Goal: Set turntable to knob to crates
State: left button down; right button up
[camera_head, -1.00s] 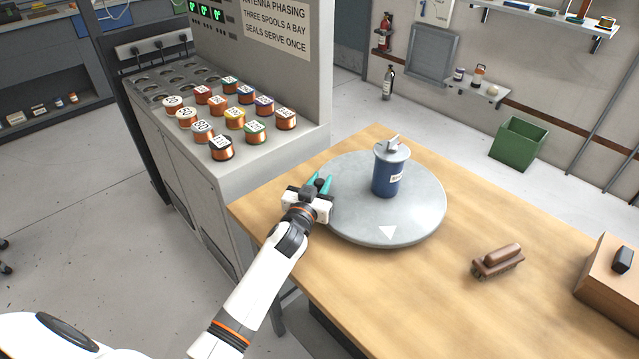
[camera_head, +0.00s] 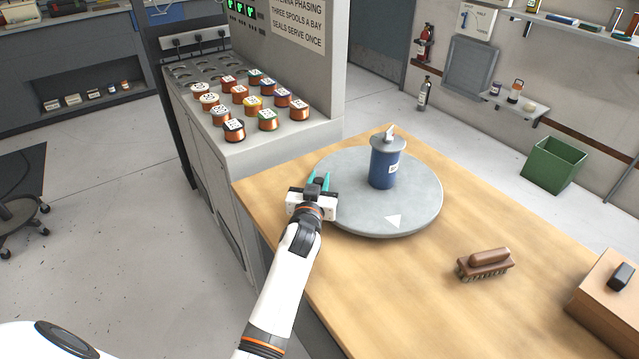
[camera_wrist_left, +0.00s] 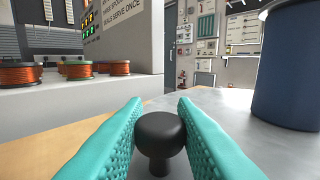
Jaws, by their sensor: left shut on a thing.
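The turntable (camera_head: 410,210) is a round grey disc on the wooden bench, with a white triangle (camera_head: 393,221) near its front edge. A blue lidded canister (camera_head: 382,168) stands upright on it and also shows in the left wrist view (camera_wrist_left: 288,65). My left gripper (camera_head: 319,180) is at the turntable's left rim. In the left wrist view its teal fingers (camera_wrist_left: 160,130) are shut on a black knob (camera_wrist_left: 160,132) with a short stem. In the head view the gripper hides the knob. My right gripper is not in view.
A brown brush (camera_head: 486,262) lies on the bench right of the turntable. A brown box (camera_head: 605,300) with a dark object on top stands at the bench's right edge. Several copper spools (camera_head: 268,119) sit on the grey cabinet at left. A green bin (camera_head: 553,163) stands on the floor.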

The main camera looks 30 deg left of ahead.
pick_arm(q)
jog(key=c, duration=1.2)
grip_release()
jog(key=shift+c, duration=0.2)
